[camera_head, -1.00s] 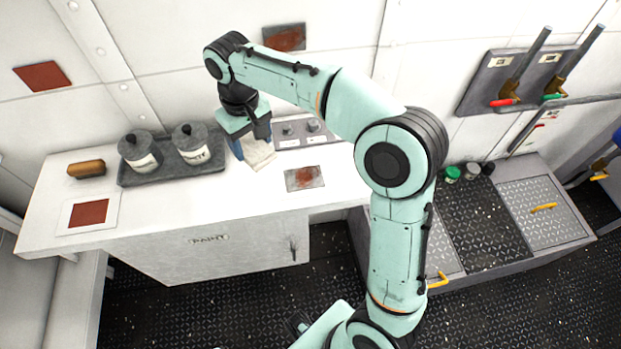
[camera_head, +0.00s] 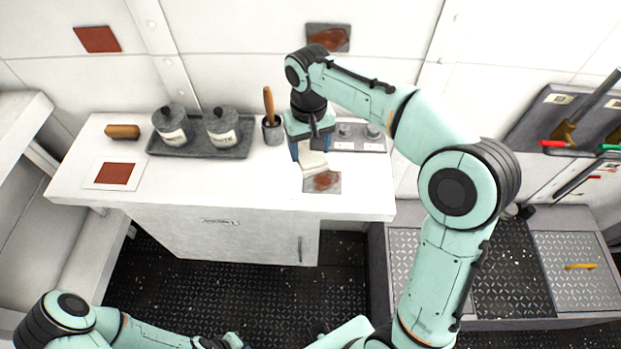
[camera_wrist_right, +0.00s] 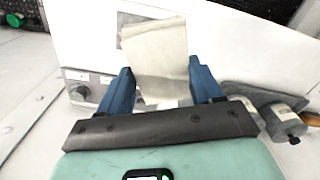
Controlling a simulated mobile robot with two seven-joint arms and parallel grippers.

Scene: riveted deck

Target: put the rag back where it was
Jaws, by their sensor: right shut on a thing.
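The cream rag (camera_head: 313,163) is a folded cloth held by my right gripper (camera_head: 308,148) over the white counter. Its lower end overlaps the back left part of a rust-stained grey plate (camera_head: 324,183) in the head view; I cannot tell whether it touches. In the right wrist view the rag (camera_wrist_right: 158,55) sits between the two blue fingers (camera_wrist_right: 160,88), which are shut on it, and it covers part of the plate. My left arm enters at the bottom left; its gripper (camera_head: 232,342) is cut by the picture's lower edge, so its jaws are unclear.
On the white counter (camera_head: 240,185) stand a tray (camera_head: 200,150) with two lidded pots, a brush holder (camera_head: 272,130), a wooden-backed brush (camera_head: 122,132), a red-square card (camera_head: 113,173) and a knob panel (camera_head: 358,144). The front middle of the counter is clear.

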